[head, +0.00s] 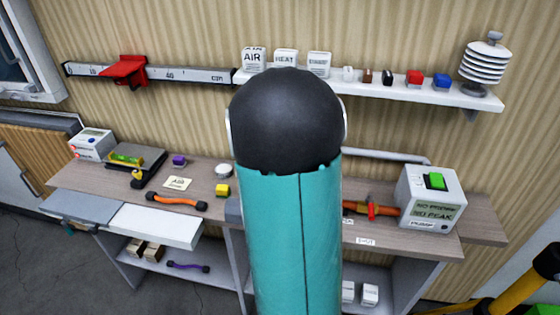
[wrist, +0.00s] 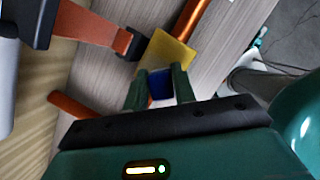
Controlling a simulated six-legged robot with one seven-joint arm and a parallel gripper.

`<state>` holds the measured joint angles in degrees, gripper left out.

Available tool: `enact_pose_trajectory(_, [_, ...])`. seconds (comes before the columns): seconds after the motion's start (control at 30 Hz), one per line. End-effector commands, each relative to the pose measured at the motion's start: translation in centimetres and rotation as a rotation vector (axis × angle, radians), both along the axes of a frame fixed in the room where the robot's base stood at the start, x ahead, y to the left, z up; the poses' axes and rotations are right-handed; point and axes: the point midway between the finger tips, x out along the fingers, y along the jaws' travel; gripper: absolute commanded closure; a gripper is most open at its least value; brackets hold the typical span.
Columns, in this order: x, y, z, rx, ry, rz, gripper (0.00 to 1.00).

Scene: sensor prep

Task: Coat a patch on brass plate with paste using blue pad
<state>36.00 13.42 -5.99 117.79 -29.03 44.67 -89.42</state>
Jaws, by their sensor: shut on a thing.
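My gripper (wrist: 160,80) shows in the wrist view, its two green fingers shut on the small blue pad (wrist: 160,86). The pad sits between the fingers, just at the near edge of the brass plate (wrist: 167,50). The plate is flat, square and yellowish, and lies at a slant. I cannot tell whether the pad touches it. No paste can be made out on the plate or the pad. In the head view my own arm covers the middle, hiding the gripper, pad and plate.
An orange-brown strap (wrist: 92,24) and a copper rod (wrist: 192,18) lie close to the plate. A shelf (head: 400,92) runs above.

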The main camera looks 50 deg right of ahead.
Motion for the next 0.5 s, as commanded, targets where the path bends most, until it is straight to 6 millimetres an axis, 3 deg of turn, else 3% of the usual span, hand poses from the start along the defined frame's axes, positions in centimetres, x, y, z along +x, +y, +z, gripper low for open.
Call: enact_pose_trajectory(0.5, [-2.8,-1.6,0.0,0.001,0.002,0.001,0.92])
